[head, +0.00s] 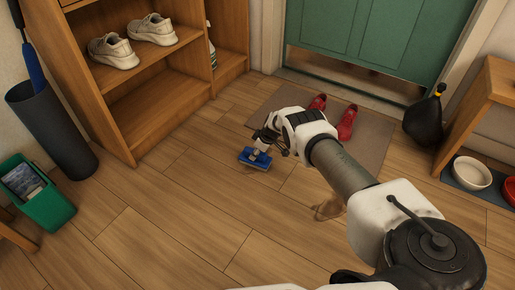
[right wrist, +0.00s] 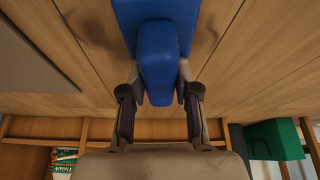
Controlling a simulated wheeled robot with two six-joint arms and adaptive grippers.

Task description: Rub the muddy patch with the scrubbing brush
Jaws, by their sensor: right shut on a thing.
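The scrubbing brush is blue. In the head view the brush (head: 255,159) is low over the wooden floor, left of the doormat; I cannot tell whether it touches the boards. My right gripper (head: 264,145) is shut on it. In the right wrist view the brush's blue handle (right wrist: 157,62) sits between the two fingers of the gripper (right wrist: 158,85). The muddy patch (head: 326,209) is a brown smear on the floor, right of and nearer than the brush, partly hidden by my right arm. My left gripper is not in view.
Red shoes (head: 346,122) stand on the grey doormat (head: 262,112) before the green door (head: 370,40). A wooden shelf (head: 150,105), dark umbrella stand (head: 55,130) and green bin (head: 40,195) are left. A white bowl (head: 472,172) is right. The floor between is clear.

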